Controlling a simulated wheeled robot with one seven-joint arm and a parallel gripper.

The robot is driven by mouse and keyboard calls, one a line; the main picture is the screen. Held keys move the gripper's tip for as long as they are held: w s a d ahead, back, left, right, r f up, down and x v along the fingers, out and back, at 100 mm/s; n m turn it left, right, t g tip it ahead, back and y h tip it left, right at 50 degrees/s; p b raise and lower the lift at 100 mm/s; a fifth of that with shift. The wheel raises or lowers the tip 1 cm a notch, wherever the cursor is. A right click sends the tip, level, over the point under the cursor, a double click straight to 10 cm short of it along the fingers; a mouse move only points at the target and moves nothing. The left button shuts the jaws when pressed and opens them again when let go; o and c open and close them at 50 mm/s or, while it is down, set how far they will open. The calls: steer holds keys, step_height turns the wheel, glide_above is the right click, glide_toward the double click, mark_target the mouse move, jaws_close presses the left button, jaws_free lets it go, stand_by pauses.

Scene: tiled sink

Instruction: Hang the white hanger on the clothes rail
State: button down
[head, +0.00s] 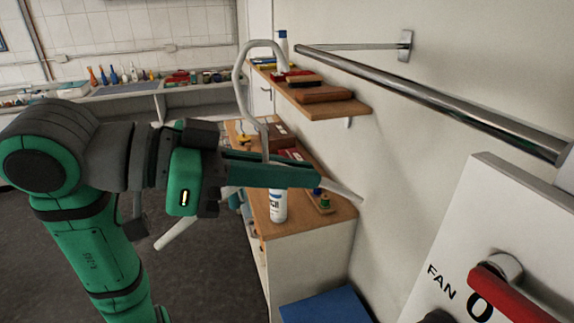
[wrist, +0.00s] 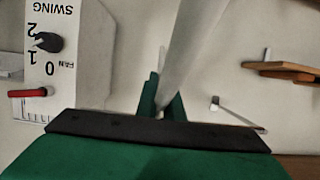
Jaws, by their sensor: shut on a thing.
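The white hanger (head: 240,85) is upright in my gripper, its large hook curving over at the top with the tip down to the right. Its two arms slope down, one to the lower left and one to the right behind my fingers. My gripper (head: 300,173) is shut on the hanger below the hook. In the wrist view the pale hanger bar (wrist: 190,50) runs up from between my fingers (wrist: 160,98). The shiny clothes rail (head: 440,100) runs along the right wall. Its far end appears just right of the hook tip; the depth gap is unclear.
A wooden shelf (head: 340,106) with boxes and a bottle is behind the rail. Below it a wooden-topped cabinet (head: 290,222) bears a white spray can (head: 278,205). A white fan panel (head: 470,230) with a red handle stands at the lower right. A blue box top (head: 325,305) is below.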

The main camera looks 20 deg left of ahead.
steer(key=shift+w+d, duration=0.4)
steer(key=shift+d, duration=0.2)
steer(key=shift+w+d, duration=0.4)
steer(key=shift+d, duration=0.2)
steer(key=r+x, duration=0.1)
steer(key=x, duration=1.2)
steer(key=shift+w+d+r, duration=0.2)
steer(key=shift+w+d, duration=0.2)
steer(key=shift+w, duration=0.1)
stand_by(0.3)
